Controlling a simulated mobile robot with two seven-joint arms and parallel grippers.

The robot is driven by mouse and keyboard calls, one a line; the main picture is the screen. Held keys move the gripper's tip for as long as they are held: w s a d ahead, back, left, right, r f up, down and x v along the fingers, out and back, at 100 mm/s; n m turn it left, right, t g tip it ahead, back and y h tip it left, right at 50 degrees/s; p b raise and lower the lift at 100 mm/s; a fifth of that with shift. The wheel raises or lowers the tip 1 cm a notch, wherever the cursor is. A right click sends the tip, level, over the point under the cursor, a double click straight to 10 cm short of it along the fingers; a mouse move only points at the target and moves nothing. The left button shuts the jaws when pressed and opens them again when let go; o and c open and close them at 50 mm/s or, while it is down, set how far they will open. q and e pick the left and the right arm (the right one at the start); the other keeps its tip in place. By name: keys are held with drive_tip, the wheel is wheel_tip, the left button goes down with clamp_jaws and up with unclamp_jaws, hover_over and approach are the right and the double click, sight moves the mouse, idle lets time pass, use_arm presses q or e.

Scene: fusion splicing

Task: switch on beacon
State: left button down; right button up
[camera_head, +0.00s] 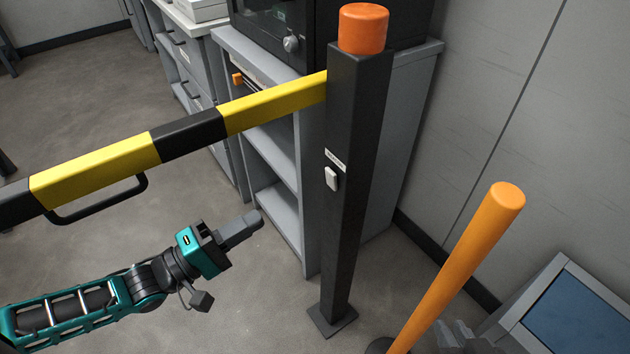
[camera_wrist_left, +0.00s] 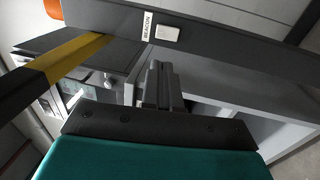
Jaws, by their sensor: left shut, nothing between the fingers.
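The beacon (camera_head: 363,28) is an orange cylinder on top of a dark square post (camera_head: 350,120); its lamp does not look lit. A white rocker switch (camera_head: 332,178) sits on the post's face below a small label (camera_head: 335,158). In the left wrist view the switch (camera_wrist_left: 166,33) is beside a label reading BEACON (camera_wrist_left: 148,26). My left gripper (camera_head: 256,221) is shut and empty, left of the post and lower than the switch, apart from it. Its fingers (camera_wrist_left: 158,80) point toward the post in the wrist view. My right gripper (camera_head: 468,338) shows only partly at the bottom edge; its jaws are unclear.
A yellow and black barrier bar (camera_head: 100,170) with a black handle (camera_head: 105,205) runs left from the post. An orange pole (camera_head: 460,265) stands to the right. Grey shelving (camera_head: 275,150) is behind the post. A blue-topped box (camera_head: 580,310) is at lower right.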

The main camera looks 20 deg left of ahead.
sight(329, 174)
use_arm(q)
drive_tip(key=b+x, duration=0.2)
drive_tip(key=x, duration=1.1)
drive_tip(key=shift+w+d+b, duration=0.25)
drive_tip(key=shift+d+b, duration=0.05)
drive_tip(key=shift+w+r, duration=0.1)
drive_tip(key=shift+w, duration=0.05)
drive_tip(key=shift+w+d+r+p, duration=0.15)
drive_tip(key=shift+r+p, duration=0.3)
drive_tip(key=shift+p, duration=0.55)
drive_tip(key=shift+f, duration=0.3)
